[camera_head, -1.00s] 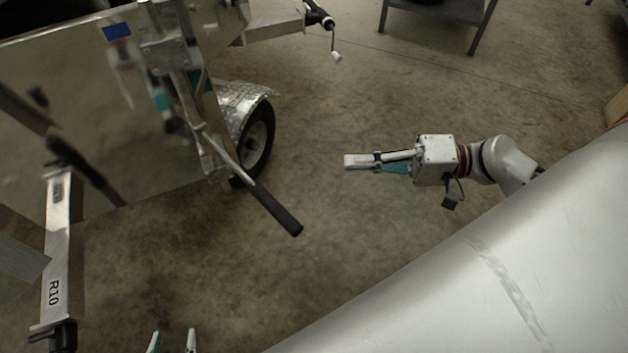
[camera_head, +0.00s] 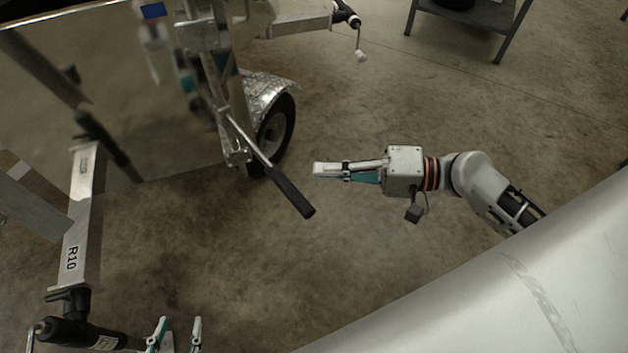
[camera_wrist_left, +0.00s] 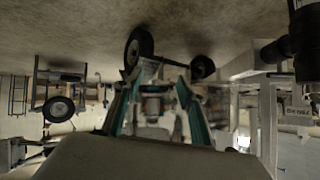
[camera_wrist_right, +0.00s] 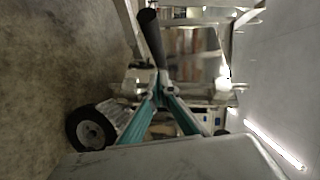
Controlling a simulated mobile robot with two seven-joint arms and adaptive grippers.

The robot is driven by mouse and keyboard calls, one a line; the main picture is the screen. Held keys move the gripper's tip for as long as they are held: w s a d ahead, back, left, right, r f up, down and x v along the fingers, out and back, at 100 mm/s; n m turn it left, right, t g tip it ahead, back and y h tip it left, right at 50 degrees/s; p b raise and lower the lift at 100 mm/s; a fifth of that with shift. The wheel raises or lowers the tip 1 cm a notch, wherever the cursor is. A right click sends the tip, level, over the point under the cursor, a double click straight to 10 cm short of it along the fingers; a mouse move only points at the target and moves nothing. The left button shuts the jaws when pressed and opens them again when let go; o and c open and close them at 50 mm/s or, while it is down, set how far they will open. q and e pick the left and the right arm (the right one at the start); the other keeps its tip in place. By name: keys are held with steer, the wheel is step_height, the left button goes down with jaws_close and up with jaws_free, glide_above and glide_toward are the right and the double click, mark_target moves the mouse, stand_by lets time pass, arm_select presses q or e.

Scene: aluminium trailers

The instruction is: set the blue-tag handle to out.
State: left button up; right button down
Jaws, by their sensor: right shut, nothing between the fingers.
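A blue tag (camera_head: 152,10) is on the mirror-like trailer at the top left of the head view. Below and right of it, a metal lever with a black grip (camera_head: 292,191) slants down to the right over the floor. My right gripper (camera_head: 318,170) is shut and empty, just right of the grip in the head view; contact cannot be told. In the right wrist view the black grip (camera_wrist_right: 151,38) rises just beyond the closed fingertips (camera_wrist_right: 164,82). My left gripper (camera_head: 179,325) is open and empty at the bottom left, away from the lever; its fingers stand apart in the left wrist view (camera_wrist_left: 158,85).
A trailer wheel (camera_head: 275,133) with a metal fender stands behind the lever. A bar marked R10 (camera_head: 75,245) is at the left, near my left gripper. A grey stand (camera_head: 465,15) is at the top right. The concrete floor between is clear.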

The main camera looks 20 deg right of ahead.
arm_select(q)
steer(key=shift+s+f, duration=0.15)
steer(key=shift+s, duration=0.15)
arm_select(e)
steer(key=shift+s+a+f, duration=0.15)
steer(key=shift+s+a, duration=0.05)
steer(key=shift+a, duration=0.35)
steer(key=shift+s+a+f, duration=0.1)
steer(key=shift+s+a, duration=0.05)
steer(key=shift+a, duration=0.45)
steer(key=shift+s+a+f, duration=0.15)
steer(key=shift+s+a, duration=0.05)
steer(key=shift+a, duration=0.35)
